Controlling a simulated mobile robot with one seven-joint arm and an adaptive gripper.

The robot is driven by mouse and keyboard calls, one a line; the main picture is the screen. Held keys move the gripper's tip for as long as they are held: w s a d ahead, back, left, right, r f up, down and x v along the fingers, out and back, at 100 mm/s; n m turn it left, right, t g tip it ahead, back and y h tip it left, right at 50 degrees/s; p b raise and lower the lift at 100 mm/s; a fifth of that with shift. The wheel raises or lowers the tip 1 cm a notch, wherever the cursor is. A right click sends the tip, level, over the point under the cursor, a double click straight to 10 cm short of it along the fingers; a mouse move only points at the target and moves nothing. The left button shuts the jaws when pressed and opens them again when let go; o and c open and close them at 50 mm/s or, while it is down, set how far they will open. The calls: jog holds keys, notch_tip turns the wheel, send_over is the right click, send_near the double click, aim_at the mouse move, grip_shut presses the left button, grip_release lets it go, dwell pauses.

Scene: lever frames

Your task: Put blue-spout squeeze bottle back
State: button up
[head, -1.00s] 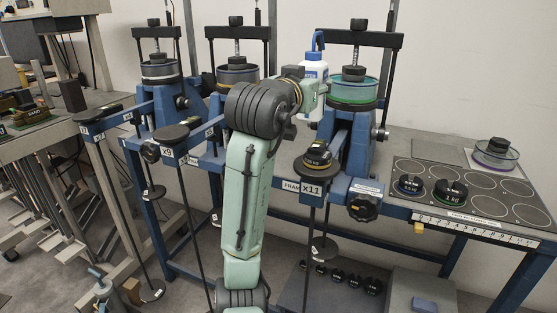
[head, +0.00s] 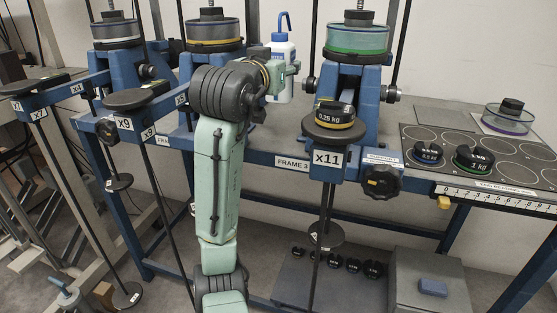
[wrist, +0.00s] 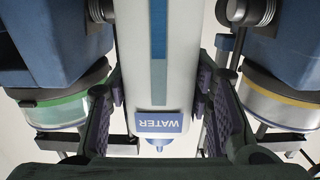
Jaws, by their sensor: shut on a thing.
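The squeeze bottle (head: 281,50) is white with a blue cap and bent blue spout. In the head view it is upright at the back, between the middle and right lever frames. In the wrist view the bottle (wrist: 157,60) shows large, with a WATER label and a blue stripe, between the two dark finger pads. My gripper (wrist: 160,105) is shut on it. In the head view my gripper (head: 282,78) is partly hidden behind my wrist. I cannot tell whether the bottle's base touches the bench.
The right lever frame (head: 348,112) with a green-ringed cell and the middle one (head: 212,62) with a yellow-ringed cell flank the bottle. A hanger (head: 333,128) holds a 0.25 KG weight. More weights (head: 473,158) stand on the circle-marked mat at right.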

notch_tip(320, 180, down, 10)
jog(key=shift+f, duration=0.25)
dwell(0.3)
jog(key=shift+b, duration=0.3)
jog(key=shift+f, duration=0.15)
jog(key=o, duration=0.8)
jog(key=shift+o, duration=0.2)
